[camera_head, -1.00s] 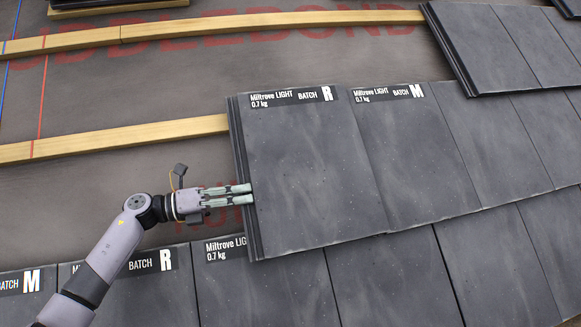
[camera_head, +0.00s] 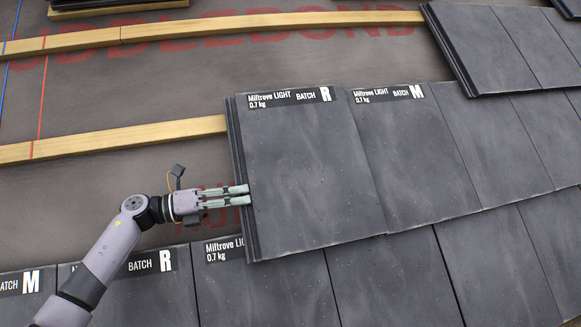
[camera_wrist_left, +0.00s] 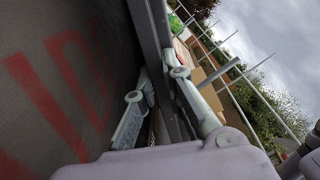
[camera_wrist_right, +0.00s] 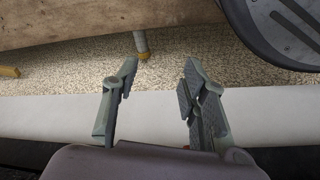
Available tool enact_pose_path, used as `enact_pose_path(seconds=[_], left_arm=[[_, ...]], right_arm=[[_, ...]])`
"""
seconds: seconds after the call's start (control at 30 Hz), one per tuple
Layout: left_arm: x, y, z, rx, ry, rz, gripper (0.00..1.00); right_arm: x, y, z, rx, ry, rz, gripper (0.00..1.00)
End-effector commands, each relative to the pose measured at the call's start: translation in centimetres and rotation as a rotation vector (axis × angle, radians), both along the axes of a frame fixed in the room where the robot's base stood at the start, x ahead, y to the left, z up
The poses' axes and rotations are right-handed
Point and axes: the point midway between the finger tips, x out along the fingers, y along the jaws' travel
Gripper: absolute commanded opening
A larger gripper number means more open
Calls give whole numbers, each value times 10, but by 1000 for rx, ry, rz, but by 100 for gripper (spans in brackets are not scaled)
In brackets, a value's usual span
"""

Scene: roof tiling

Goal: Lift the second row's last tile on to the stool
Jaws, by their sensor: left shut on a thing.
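The second row's last tile (camera_head: 310,170) is dark grey and labelled Miltrove LIGHT, batch R. It lies at the left end of the second row, its right side against a tile labelled batch M (camera_head: 410,150). My left gripper (camera_head: 248,194) is shut on its left edge. In the left wrist view the tile's edge (camera_wrist_left: 155,45) runs between the two fingers (camera_wrist_left: 160,95). My right gripper (camera_wrist_right: 155,95) is open and empty, with a pebbled surface and a pale band below it. I cannot make out the stool for certain.
Wooden battens (camera_head: 130,138) cross the grey underlay left of the tile, with another higher up (camera_head: 200,32). First-row tiles (camera_head: 270,285) lie below. The top row's tiles (camera_head: 500,45) end at upper right. A wooden edge (camera_wrist_right: 100,18) and a dark rounded thing (camera_wrist_right: 275,30) lie beyond my right gripper.

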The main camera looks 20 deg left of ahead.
Motion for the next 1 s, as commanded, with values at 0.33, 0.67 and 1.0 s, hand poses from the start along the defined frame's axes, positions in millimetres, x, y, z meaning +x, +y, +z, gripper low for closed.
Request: enact_pose_path(seconds=[0.33, 0.67, 1.0], left_arm=[[-6, 8, 5, -3, -6, 0, 0], [-8, 11, 6, -3, -8, 0, 0], [-9, 11, 9, -4, -7, 0, 0]], right_arm=[[1, 0, 1, 0, -1, 0, 40], [-2, 1, 1, 1, 2, 0, 40], [-7, 0, -1, 0, 7, 1, 40]])
